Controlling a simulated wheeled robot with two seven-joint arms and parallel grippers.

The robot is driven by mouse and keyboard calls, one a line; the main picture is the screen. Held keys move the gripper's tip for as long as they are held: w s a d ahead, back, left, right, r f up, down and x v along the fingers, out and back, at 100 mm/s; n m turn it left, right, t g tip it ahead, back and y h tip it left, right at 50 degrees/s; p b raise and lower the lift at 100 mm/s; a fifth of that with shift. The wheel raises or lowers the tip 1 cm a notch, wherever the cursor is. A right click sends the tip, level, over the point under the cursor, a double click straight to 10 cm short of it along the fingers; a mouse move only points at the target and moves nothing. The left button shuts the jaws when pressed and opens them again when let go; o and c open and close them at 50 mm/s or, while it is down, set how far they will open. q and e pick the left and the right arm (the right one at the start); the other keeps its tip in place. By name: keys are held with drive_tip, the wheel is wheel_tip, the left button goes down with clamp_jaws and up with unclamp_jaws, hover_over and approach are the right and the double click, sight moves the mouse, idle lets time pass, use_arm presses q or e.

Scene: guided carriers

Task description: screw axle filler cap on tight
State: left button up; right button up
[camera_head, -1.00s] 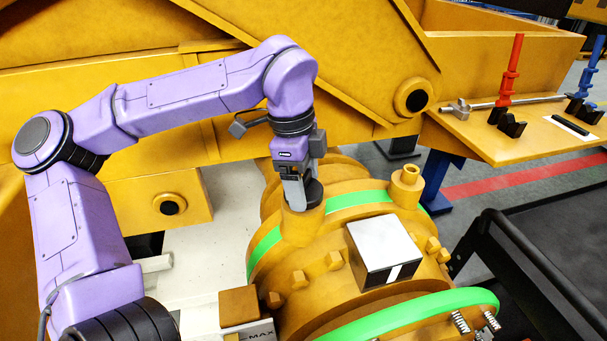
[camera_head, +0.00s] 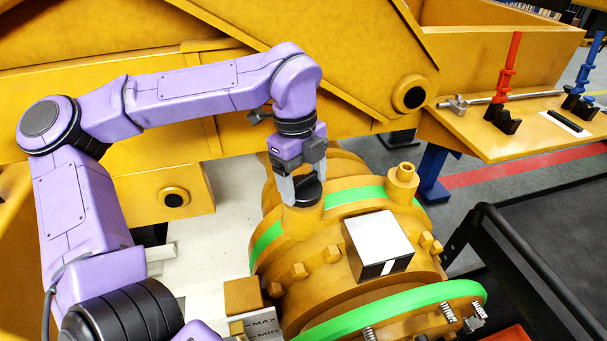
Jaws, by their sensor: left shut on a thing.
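The yellow axle housing (camera_head: 340,255) with green bands lies in the middle of the head view. A yellow filler neck (camera_head: 302,218) rises from its upper left side. The black filler cap (camera_head: 308,188) sits at the top of this neck. My left gripper (camera_head: 300,190) points down and is shut on the cap, its grey fingers partly hiding it. I cannot tell how far the cap is threaded on. My right gripper is not in view.
A silver-topped box (camera_head: 380,240) sits on the housing, and an open yellow neck (camera_head: 402,180) stands at its right. A yellow shelf (camera_head: 500,140) at the upper right holds a red tool (camera_head: 507,75) and a metal bar. A black cart (camera_head: 540,215) stands at the right.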

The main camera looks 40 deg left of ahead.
use_arm(q)
drive_tip(key=shift+w+r, duration=0.1)
drive_tip(key=shift+r, duration=0.2)
drive_tip(key=shift+r+m+p, duration=0.15)
drive_tip(key=shift+m+p, duration=0.45)
drive_tip(key=shift+p, duration=0.15)
drive_tip(key=m+p, duration=0.3)
drive_tip(key=shift+m, duration=0.4)
drive_tip(key=shift+p, duration=0.35)
drive_tip(key=shift+f+m, duration=0.2)
drive_tip(key=shift+m, duration=0.1)
